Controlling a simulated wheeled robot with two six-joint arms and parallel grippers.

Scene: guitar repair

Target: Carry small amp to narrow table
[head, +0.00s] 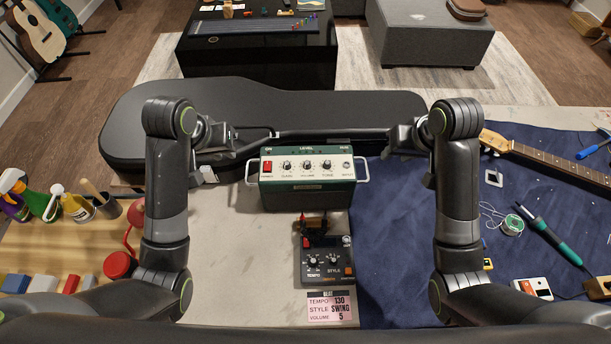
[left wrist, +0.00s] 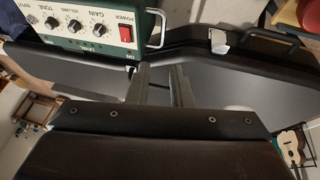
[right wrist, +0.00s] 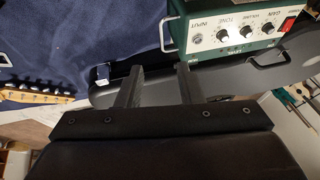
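The small amp (head: 307,185) is a dark green box with a silver knob panel, a red switch and a metal handle at each side. It stands upright on the pale worktop (head: 235,240); its panel also shows in the left wrist view (left wrist: 95,25) and right wrist view (right wrist: 235,30). My left gripper (head: 226,134) is open and empty beyond the amp's left handle, apart from it. My right gripper (head: 398,138) is open and empty beyond the right handle, also apart. I cannot tell which surface is the narrow table.
A black guitar case (head: 260,98) lies just behind the amp. A drum-machine pedal (head: 325,264) and a tempo card (head: 333,305) are in front. A blue cloth (head: 400,270) with tools and a guitar neck (head: 540,155) lies right. Bottles stand left. A black table (head: 258,55) stands farther back.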

